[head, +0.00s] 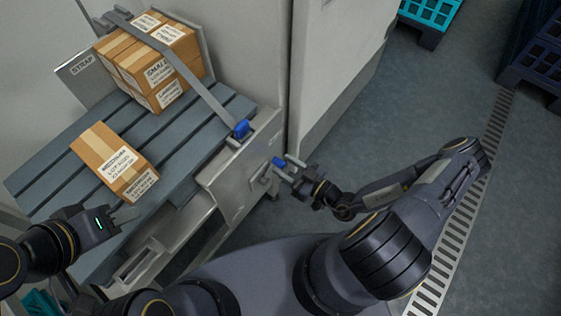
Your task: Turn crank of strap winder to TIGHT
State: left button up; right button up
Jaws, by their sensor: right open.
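The strap winder (236,180) is a pale grey panel at the right end of the slatted bench. A blue piece (241,129) sits on its top edge, where the grey strap (185,70) comes down from over the stacked cartons. A blue crank knob (278,161) sticks out from the winder's front side. My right gripper (284,168) is open, with its fingertips close beside the knob; I cannot tell whether they touch it. The TIGHT marking cannot be read. My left gripper (117,218) is open and empty at the bench's near left edge.
A single carton (110,160) lies nearer on the slats. Teal (430,12) and dark blue (535,60) crates stand far right; the floor between is clear.

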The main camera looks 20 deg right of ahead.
jog(key=v, duration=0.5)
dwell(0.4)
